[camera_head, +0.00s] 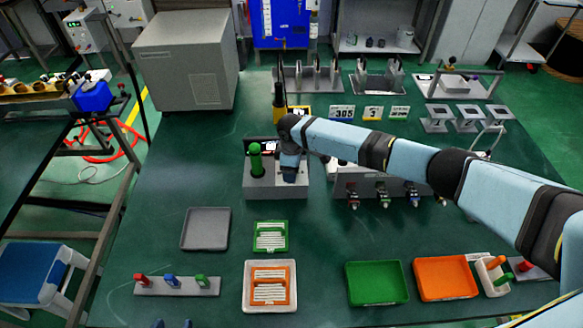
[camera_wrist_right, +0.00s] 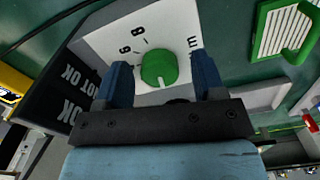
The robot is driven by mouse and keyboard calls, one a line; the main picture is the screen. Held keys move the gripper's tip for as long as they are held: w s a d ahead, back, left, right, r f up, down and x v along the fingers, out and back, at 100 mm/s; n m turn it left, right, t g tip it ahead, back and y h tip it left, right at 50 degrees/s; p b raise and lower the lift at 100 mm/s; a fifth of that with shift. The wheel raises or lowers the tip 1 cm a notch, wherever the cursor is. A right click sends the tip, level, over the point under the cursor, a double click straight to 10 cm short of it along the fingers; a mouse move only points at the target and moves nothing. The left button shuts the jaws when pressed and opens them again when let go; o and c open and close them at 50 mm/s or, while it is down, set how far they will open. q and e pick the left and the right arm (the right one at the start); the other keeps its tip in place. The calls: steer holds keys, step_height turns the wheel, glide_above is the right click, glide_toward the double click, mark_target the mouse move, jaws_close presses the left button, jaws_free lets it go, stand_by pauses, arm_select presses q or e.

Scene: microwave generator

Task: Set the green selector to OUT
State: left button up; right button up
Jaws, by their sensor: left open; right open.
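The green selector (camera_wrist_right: 158,68) is a round green knob on a white dial face with black markings. A short white mark shows on its lower edge. The dial's markings are partly hidden, and I cannot make out OUT. My right gripper (camera_wrist_right: 162,74) is open, with a blue finger on each side of the knob and gaps between. In the head view my right arm reaches to the grey box (camera_head: 262,188) and hides the knob and right fingertips.
A dark panel (camera_wrist_right: 62,95) reads OK and NOT OK. A grey tray (camera_head: 205,229), green rack (camera_head: 270,249), green tray (camera_head: 376,298) and orange tray (camera_head: 445,293) lie nearer.

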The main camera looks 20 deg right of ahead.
step_height(320, 180, up, 14)
steer(key=shift+b, duration=0.45)
steer(key=shift+f, duration=0.1)
